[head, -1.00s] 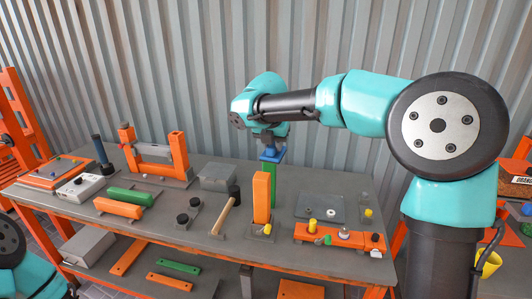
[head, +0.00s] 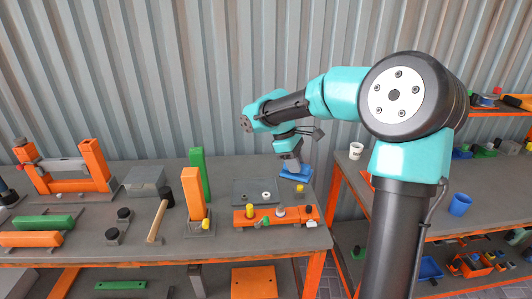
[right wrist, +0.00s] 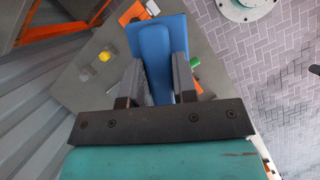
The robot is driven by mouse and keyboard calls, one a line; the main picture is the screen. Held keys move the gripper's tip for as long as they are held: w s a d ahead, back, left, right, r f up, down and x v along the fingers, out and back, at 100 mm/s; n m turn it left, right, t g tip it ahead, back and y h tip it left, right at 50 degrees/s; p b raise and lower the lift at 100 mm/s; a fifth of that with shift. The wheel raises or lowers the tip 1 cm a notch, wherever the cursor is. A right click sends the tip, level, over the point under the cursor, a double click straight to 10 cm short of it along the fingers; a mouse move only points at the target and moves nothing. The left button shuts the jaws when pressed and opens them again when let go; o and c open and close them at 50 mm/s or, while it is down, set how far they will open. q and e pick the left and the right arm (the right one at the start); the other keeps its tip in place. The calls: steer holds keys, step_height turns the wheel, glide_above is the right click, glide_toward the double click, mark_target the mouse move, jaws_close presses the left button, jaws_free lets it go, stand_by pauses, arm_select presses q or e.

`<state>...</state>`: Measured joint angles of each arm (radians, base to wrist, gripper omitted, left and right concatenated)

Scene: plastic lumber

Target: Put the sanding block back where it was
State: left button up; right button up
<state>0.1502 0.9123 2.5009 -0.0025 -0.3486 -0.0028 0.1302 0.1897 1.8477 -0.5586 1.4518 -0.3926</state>
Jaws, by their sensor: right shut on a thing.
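The sanding block is the blue block (head: 295,173), which also fills the upper middle of the right wrist view (right wrist: 158,40). My right gripper (head: 293,164) is shut on it, with one dark finger on each side of its raised middle part in the right wrist view (right wrist: 160,80). In the head view the block is at the back right end of the grey workbench (head: 120,250). I cannot tell how far it is above the top. My left gripper is not in view.
A green upright post (head: 200,170) and an orange one (head: 194,192) stand left of the block. A grey plate (head: 245,186) and an orange fixture (head: 305,214) with knobs are nearer. A mallet (head: 159,215) lies further left. A second bench (head: 410,205) stands right, with a blue cup (head: 460,204).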

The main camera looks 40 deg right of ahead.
steer(key=s+d+f+m+y, duration=0.1)
steer(key=s+d+m+y, duration=0.1)
steer(key=s+m, duration=0.4)
steer(key=s+d+f+m+y, duration=0.1)
steer(key=s+d+m+y, duration=0.2)
steer(key=s+m, duration=0.4)
steer(key=shift+s+m+t, duration=0.3)
steer(key=shift+s, duration=0.3)
steer(key=shift+a+f, duration=0.1)
